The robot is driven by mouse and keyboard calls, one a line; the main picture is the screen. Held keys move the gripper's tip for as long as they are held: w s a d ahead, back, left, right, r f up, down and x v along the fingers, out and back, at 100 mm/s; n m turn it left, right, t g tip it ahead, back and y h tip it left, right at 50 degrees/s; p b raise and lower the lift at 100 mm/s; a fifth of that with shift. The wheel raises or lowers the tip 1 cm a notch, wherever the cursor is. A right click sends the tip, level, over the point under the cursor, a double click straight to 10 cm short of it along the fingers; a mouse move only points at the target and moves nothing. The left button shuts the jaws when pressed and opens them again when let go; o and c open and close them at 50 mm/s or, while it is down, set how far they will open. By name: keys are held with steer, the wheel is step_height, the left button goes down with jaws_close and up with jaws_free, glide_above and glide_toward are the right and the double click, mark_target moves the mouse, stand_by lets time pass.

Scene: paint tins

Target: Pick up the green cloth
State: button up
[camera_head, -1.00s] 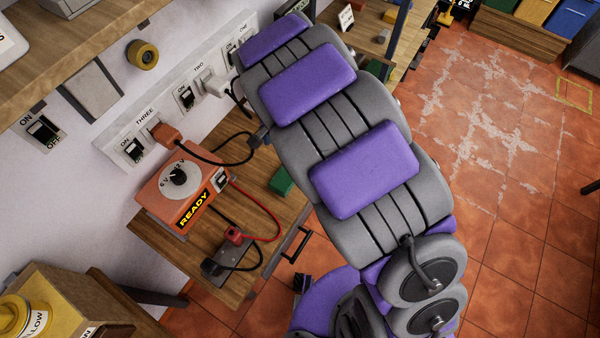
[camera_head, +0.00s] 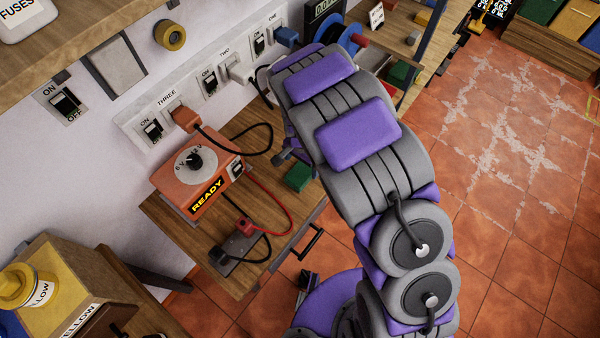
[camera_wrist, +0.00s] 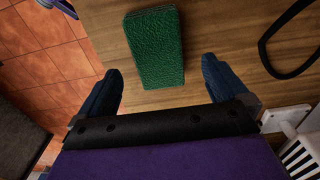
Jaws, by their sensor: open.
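The green cloth (camera_head: 298,176) looks like a folded, textured rectangular pad. It lies flat on the wooden bench top, right of the orange power box. In the wrist view the green cloth (camera_wrist: 155,47) lies ahead of my gripper (camera_wrist: 160,66), roughly centred between the two dark fingers. The fingers are open and spread wider than the cloth, with nothing between them held. In the head view most of my gripper is hidden behind my arm; a dark finger shows just above and left of the cloth. I cannot tell the exact height above it.
The orange power box (camera_head: 197,180) marked READY stands left of the cloth, with red and black leads. A black cable loop (camera_wrist: 286,45) lies right of the cloth in the wrist view. Wall sockets (camera_head: 210,82) line the wall. Another green item (camera_head: 402,72) sits on the farther bench.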

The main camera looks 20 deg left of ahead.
mark_target(302, 170)
steer(key=shift+s+d+f, duration=0.1)
steer(key=shift+d+f, duration=0.05)
steer(key=shift+f, duration=0.1)
step_height(302, 170, down, 4)
steer(key=shift+f+b, duration=0.1)
steer(key=shift+b, duration=0.45)
steer(key=shift+a+f, duration=0.15)
steer(key=shift+a, duration=0.1)
steer(key=shift+d, duration=0.3)
steer(key=c, duration=0.8)
steer(key=shift+a, duration=0.15)
steer(key=shift+c, duration=1.3)
